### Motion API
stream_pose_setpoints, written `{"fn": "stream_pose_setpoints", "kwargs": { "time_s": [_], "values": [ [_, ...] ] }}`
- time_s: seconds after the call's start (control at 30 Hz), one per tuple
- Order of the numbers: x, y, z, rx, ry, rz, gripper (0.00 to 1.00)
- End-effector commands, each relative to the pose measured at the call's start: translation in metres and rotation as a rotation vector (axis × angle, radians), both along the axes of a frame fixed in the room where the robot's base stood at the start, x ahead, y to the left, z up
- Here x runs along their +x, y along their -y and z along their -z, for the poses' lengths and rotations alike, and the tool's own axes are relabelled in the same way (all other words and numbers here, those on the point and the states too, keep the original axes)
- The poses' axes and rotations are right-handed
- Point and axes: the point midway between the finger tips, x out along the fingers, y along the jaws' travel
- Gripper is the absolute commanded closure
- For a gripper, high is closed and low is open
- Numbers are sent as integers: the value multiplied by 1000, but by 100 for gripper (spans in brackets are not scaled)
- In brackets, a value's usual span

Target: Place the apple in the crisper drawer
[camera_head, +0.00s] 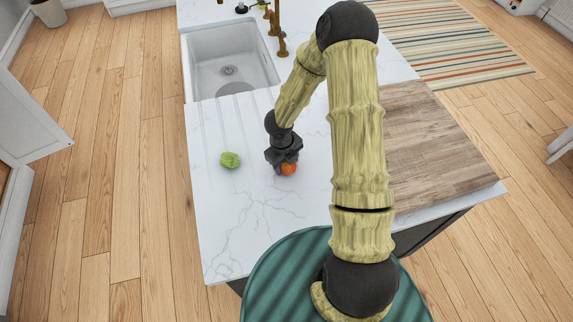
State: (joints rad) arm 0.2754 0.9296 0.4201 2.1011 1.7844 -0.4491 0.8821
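A red-orange round fruit, which looks like the apple (289,169), is on or just above the white marble counter. My gripper (285,164) is right over it, pointing down, with its dark fingers at the fruit's upper part. The gripper body hides part of the fruit. I cannot tell whether the fingers are shut on it or only around it. No crisper drawer can be made out in this view.
A sink (230,62) with brass taps is behind, and a wooden board (420,145) is at right. A white door or panel (33,115) stands at far left. The counter's front left is clear.

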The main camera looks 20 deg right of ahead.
Motion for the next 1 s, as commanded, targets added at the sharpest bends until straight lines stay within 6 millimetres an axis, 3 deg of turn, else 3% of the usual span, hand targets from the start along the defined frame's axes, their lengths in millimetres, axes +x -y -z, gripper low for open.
{"fn": "stream_pose_setpoints", "kwargs": {
  "time_s": [0.1,0.43,0.8,1.0],
  "values": [
    [0,0,0,0,0,0,74],
    [1,0,-10,1,3,2,74],
    [1,0,-78,1,4,3,74],
    [0,0,-99,0,2,2,74]
  ]
}}
